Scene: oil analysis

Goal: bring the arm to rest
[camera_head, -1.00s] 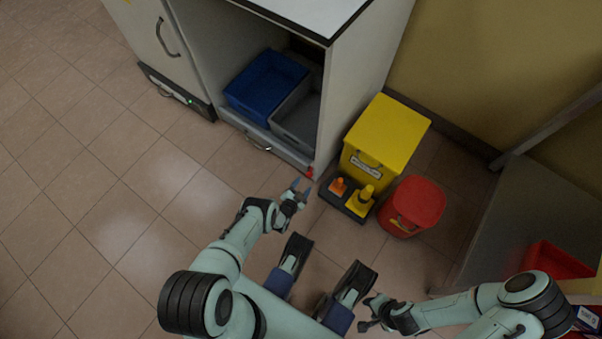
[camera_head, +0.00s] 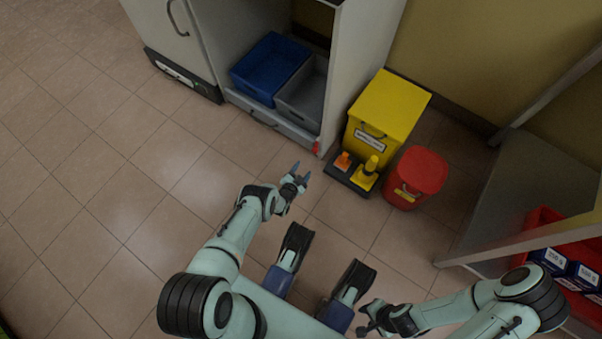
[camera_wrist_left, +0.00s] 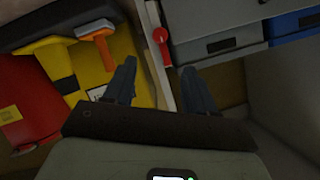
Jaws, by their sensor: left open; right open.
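My left gripper (camera_head: 301,174) is open and empty in the head view, above the floor in front of the cabinet and left of the yellow bin. Its two fingers also show in the left wrist view (camera_wrist_left: 158,84), spread apart with nothing between them. My right gripper (camera_head: 364,318) is at the bottom of the head view, low over the floor. It is open, with nothing seen in it. Both arms are bent, with the forearms reaching inward over the floor.
An open cabinet holds a blue bin (camera_head: 270,68) and a grey bin (camera_head: 303,95). A yellow bin (camera_head: 389,105), a dark tray with orange and yellow items, and a red bucket (camera_head: 415,176) stand right of it. A table with a red crate is at right. The left floor (camera_head: 90,190) is clear.

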